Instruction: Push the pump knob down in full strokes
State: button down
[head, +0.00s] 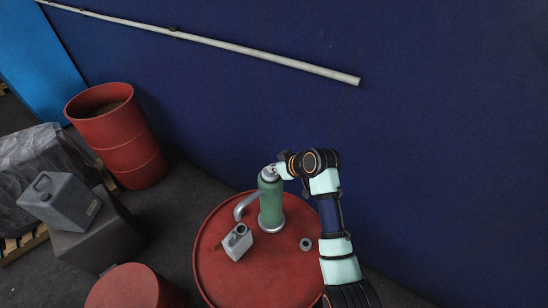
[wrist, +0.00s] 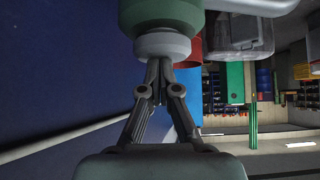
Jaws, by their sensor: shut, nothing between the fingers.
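The hand pump (head: 271,205) stands upright on a red drum (head: 215,270), with a green body, a grey base ring and a grey spout (head: 243,208) curving down to the left. Its grey knob (head: 268,173) is at the top. My gripper (head: 279,171) comes in from the right at the pump's top. In the wrist view the green pump (wrist: 165,14) and a pale grey round part (wrist: 163,45), probably the knob, lie just beyond my shut, empty fingers (wrist: 160,62). I cannot tell whether the fingertips touch it. The fingers partly hide the knob.
A small pale can (head: 237,243) stands on the drum by the spout, and a small round cap (head: 306,244) lies to the right. Another red drum (head: 116,140), a grey jerrycan (head: 60,202) and a pallet stand left. A blue wall with a pipe (head: 260,60) runs behind.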

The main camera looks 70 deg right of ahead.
jog(key=shift+s+a+f, duration=0.1)
jog(key=shift+a+f, duration=0.05)
jog(key=shift+f, duration=0.3)
notch_tip(320, 180, up, 6)
jog(key=p, duration=0.4)
jog(key=shift+f, duration=0.2)
jog(key=b+v, duration=0.1)
jog(key=v, duration=0.8)
jog(key=shift+s+b, duration=0.25)
jog(key=shift+b, duration=0.05)
